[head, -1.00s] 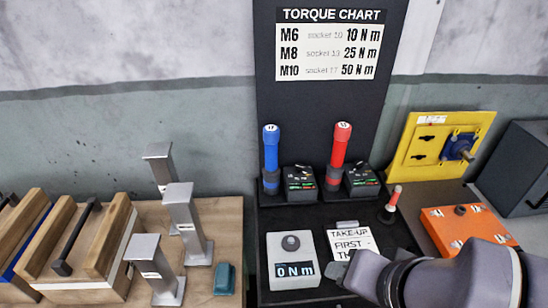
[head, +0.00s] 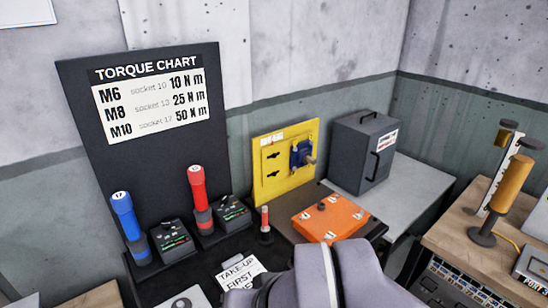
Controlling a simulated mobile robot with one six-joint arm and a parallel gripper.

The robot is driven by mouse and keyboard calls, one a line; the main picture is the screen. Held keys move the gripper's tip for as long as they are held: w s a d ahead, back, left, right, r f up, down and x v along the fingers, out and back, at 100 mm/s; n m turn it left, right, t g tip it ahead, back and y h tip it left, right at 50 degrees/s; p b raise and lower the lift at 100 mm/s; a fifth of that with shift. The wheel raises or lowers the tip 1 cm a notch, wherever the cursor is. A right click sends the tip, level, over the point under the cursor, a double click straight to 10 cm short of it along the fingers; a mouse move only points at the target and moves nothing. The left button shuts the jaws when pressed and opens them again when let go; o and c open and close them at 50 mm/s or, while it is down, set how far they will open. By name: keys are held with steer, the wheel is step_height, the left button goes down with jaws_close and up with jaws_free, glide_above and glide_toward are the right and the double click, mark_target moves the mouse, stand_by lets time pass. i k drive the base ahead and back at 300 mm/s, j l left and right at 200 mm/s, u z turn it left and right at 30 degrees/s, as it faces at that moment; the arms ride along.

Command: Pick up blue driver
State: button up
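The blue driver (head: 125,222) stands upright at the left of the dark bench, in front of the torque chart board, with a "17" on its white top. A small black box (head: 174,243) with a lit display is just right of it. The red driver (head: 199,196) stands further right beside a similar box (head: 232,212). My arm rises from the bottom centre, right of and nearer than the drivers. My gripper's fingertips do not show, so I cannot see whether it is open or shut.
A "TAKE-UP FIRST" card (head: 240,272) lies on the bench left of my arm. Behind are a small red-topped tool (head: 265,222), an orange block (head: 329,218), a yellow panel (head: 273,176) and a grey box (head: 364,150). A yellow-handled tool (head: 508,190) stands on the right-hand wooden table.

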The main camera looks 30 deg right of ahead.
mark_target(122, 203)
steer(key=i+j+u, duration=0.15)
steer(key=u, duration=0.25)
steer(key=i+j+u, duration=0.15)
steer(key=u, duration=0.25)
steer(key=i+j+u, duration=0.1)
steer(key=u, duration=0.25)
steer(key=i, duration=0.1)
